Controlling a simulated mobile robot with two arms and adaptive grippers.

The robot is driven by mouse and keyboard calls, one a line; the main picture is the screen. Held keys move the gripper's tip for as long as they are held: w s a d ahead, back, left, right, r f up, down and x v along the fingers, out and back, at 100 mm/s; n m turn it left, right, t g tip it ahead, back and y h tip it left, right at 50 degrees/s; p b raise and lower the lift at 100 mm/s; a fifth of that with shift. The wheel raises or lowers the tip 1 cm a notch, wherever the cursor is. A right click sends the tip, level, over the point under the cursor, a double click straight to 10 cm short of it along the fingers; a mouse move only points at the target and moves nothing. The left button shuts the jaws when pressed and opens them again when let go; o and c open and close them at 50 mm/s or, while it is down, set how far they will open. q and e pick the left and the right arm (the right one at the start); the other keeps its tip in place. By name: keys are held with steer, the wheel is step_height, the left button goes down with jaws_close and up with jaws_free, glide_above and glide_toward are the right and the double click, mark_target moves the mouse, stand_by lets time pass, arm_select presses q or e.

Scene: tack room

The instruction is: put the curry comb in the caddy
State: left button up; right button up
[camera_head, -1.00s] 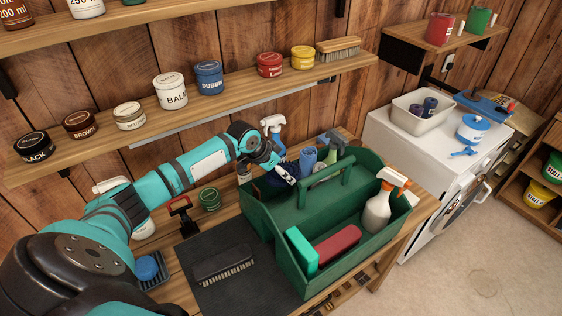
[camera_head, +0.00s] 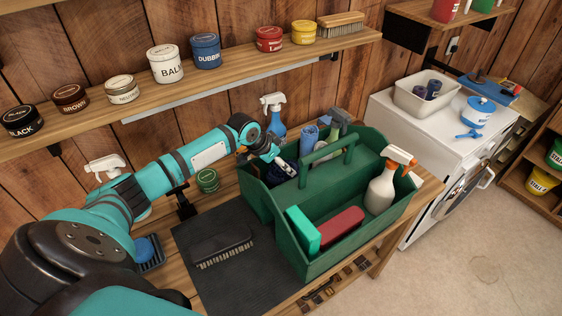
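The green caddy (camera_head: 322,262) stands on the wooden bench with a raised centre handle. Its near side holds a red block-like item (camera_head: 332,230), a teal box (camera_head: 302,230) and a white spray bottle (camera_head: 381,190). I cannot identify the curry comb with certainty; a blue rounded item (camera_head: 147,249) sits in a dark tray left of the mat. My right gripper is not in view.
A dark brush (camera_head: 222,244) lies on a black mat (camera_head: 240,281) left of the caddy. A green tin (camera_head: 207,181) and a blue spray bottle (camera_head: 274,115) stand behind. A shelf of jars (camera_head: 100,118) hangs above. A white cabinet (camera_head: 425,135) is at right.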

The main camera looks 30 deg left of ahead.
arm_select(q)
steer(key=o, duration=0.3)
steer(key=shift+s+r, duration=0.1)
steer(key=v, duration=1.2)
